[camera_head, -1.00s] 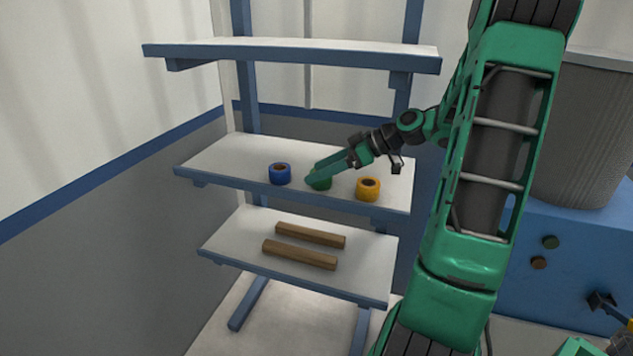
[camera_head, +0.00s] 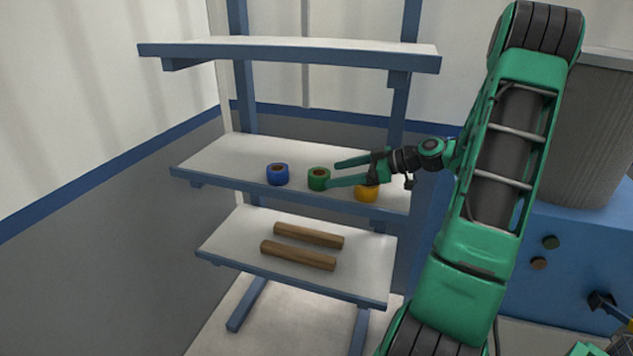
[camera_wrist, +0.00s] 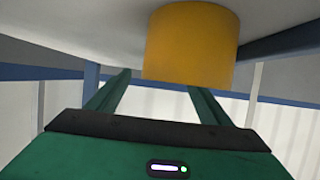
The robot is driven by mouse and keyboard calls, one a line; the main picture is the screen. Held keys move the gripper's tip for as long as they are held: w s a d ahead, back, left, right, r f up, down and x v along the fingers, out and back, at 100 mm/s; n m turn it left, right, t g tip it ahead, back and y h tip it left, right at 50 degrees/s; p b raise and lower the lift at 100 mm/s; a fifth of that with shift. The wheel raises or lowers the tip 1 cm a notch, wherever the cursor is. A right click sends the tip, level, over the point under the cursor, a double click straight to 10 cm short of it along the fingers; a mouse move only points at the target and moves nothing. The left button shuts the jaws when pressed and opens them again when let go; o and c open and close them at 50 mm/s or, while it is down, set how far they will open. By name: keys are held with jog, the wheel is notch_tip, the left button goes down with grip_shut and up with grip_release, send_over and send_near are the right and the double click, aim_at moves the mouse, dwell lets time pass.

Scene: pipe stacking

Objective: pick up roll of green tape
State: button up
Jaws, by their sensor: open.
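The roll of green tape (camera_head: 318,183) stands on the middle shelf, between a blue roll and a yellow roll in the head view. My gripper (camera_head: 335,175) is open, its two fingers pointing left toward the green roll from the right. The fingertips are close to the green roll's right side; I cannot tell whether they touch it. In the wrist view, my gripper (camera_wrist: 158,82) shows two spread green fingers with nothing held visibly. The green roll cannot be made out in the wrist view.
The yellow roll (camera_head: 367,195) is close to my gripper, partly covered by it; it looms large in the wrist view (camera_wrist: 190,45). The blue roll (camera_head: 277,175) is left of the green one. The upper shelf (camera_head: 290,50) overhangs. Two wooden bars (camera_head: 300,255) lie on the lower shelf.

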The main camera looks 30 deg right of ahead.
aim_at(325, 173)
jog(key=x, duration=0.5)
jog(key=shift+c, duration=0.6)
jog(key=c, duration=1.1)
